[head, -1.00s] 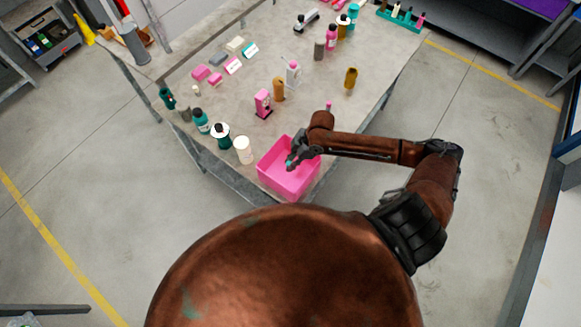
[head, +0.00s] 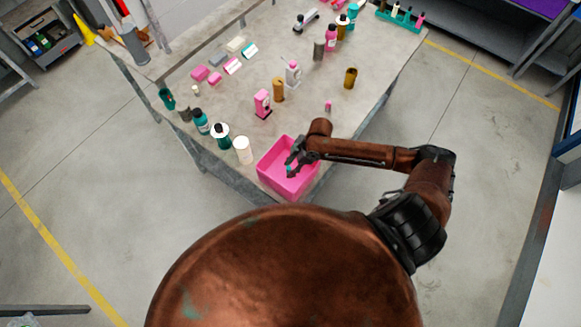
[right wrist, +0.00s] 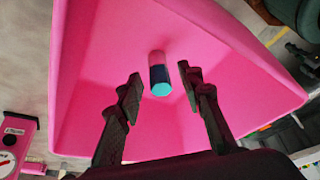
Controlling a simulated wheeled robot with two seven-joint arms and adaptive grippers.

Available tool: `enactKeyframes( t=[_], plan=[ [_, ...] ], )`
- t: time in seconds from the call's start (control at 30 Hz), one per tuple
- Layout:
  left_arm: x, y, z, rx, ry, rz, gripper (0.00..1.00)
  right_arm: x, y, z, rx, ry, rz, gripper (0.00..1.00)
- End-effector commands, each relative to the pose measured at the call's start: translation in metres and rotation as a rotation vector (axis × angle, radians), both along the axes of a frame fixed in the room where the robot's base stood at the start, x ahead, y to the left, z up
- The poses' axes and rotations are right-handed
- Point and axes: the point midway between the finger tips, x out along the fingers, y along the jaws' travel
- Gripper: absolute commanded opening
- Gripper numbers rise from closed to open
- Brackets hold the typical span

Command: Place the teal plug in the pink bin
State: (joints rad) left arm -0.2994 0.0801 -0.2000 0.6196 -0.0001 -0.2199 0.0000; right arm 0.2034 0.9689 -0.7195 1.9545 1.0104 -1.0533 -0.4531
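The teal plug (right wrist: 160,76) shows in the right wrist view as a short cylinder with a bright teal end, a dark middle and a pinkish far part. It is inside the outline of the pink bin (right wrist: 95,75), with a gap to each finger; I cannot tell whether it rests on the floor or is still in the air. My right gripper (right wrist: 160,92) is open over the bin. In the head view the pink bin (head: 272,176) stands at the table's near corner, with my right gripper (head: 292,165) reaching into it. My left gripper is out of view.
A white cylinder (head: 243,150) and a teal bottle with a white collar (head: 220,136) stand left of the bin. A pink device (head: 262,103) and a brown cylinder (head: 278,89) stand behind it. A small pink piece (head: 328,106) is near the right edge.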

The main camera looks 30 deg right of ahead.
Motion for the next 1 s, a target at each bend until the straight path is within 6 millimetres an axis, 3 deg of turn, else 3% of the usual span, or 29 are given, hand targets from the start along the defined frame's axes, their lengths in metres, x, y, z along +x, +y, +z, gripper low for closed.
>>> enactKeyframes(
  t=[0.33,0.7,1.0],
  plan=[
    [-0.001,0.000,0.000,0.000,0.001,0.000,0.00,-0.001,-0.005,0.013,-0.001,-0.002,0.000,0.34],
    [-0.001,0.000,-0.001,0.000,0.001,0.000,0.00,-0.012,-0.031,0.082,-0.003,-0.001,0.000,0.34],
    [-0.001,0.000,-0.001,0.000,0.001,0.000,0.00,-0.017,-0.042,0.112,0.000,0.001,0.000,0.34]
  ],
)
